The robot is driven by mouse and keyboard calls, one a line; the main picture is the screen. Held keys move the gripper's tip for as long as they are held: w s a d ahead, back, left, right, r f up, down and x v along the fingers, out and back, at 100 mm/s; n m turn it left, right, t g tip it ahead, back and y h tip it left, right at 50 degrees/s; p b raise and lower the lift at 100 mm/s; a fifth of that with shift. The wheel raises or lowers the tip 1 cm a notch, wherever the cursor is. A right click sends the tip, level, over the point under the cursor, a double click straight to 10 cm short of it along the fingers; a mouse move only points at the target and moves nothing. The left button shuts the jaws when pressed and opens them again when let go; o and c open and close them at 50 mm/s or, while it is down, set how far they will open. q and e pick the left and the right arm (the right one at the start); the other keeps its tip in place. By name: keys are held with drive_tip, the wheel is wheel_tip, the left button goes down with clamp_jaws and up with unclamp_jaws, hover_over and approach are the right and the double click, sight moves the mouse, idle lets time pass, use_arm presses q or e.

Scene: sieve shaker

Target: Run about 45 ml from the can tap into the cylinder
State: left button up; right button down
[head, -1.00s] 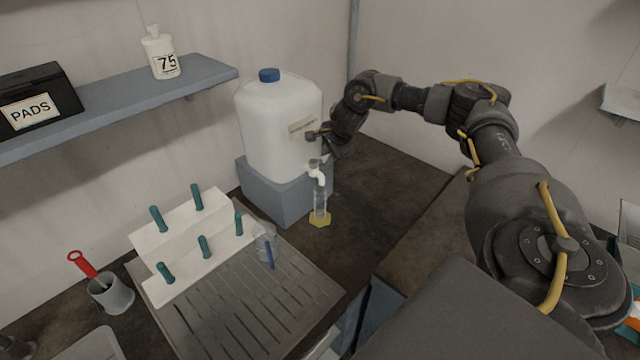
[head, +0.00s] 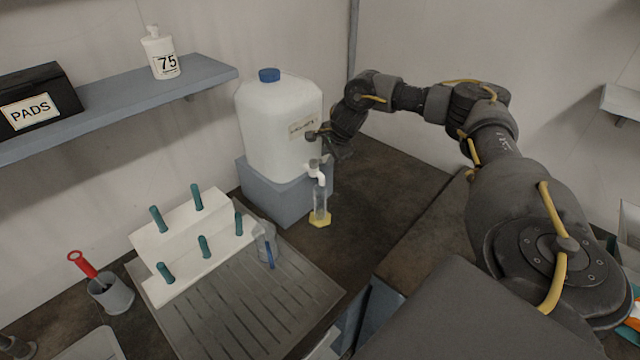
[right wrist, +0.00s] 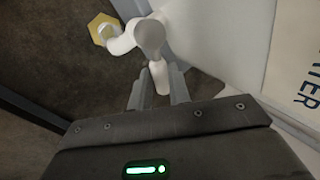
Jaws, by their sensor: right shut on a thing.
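The can (head: 283,125) is a large white container with a blue cap, standing on a grey-blue block. Its white tap (head: 316,170) sticks out low on the front; the tap's body also shows in the right wrist view (right wrist: 148,38). The clear cylinder (head: 320,200) stands upright on a yellow hexagonal foot (head: 320,220) under the spout. I cannot read its liquid level. In the right wrist view the foot (right wrist: 103,29) shows beside the spout. My right gripper (right wrist: 159,88) is shut on the tap's white lever (right wrist: 158,76). My left gripper is out of view.
A grooved draining board (head: 240,310) carries a white peg rack (head: 185,232) with teal pegs and a clear beaker (head: 264,243). A grey cup (head: 111,296) holds a red-handled tool. A shelf (head: 115,105) bears a PADS box and a bottle. Dark counter right of the cylinder is clear.

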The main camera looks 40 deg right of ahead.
drive_tip(key=shift+f, duration=0.1)
drive_tip(key=shift+w+d+f+n+b, duration=0.1)
drive_tip(key=shift+w+f+n+b, duration=0.1)
drive_tip(key=shift+n+b, duration=0.3)
drive_tip(key=shift+r+n+y, duration=0.2)
drive_tip(key=shift+n+y, duration=0.1)
drive_tip(key=shift+y, duration=0.1)
drive_tip(key=shift+w+f+n+b, duration=0.15)
drive_tip(key=shift+w+n+b, duration=0.15)
drive_tip(key=shift+n+b, duration=0.25)
drive_tip(key=shift+w+f+b, duration=0.1)
drive_tip(key=shift+f+b, duration=0.05)
drive_tip(key=shift+b, duration=0.65)
drive_tip(key=shift+y+b, duration=0.3)
drive_tip(key=shift+b, duration=0.1)
drive_tip(key=shift+r+n, duration=0.25)
drive_tip(key=shift+r, duration=0.05)
drive_tip(key=shift+r, duration=0.1)
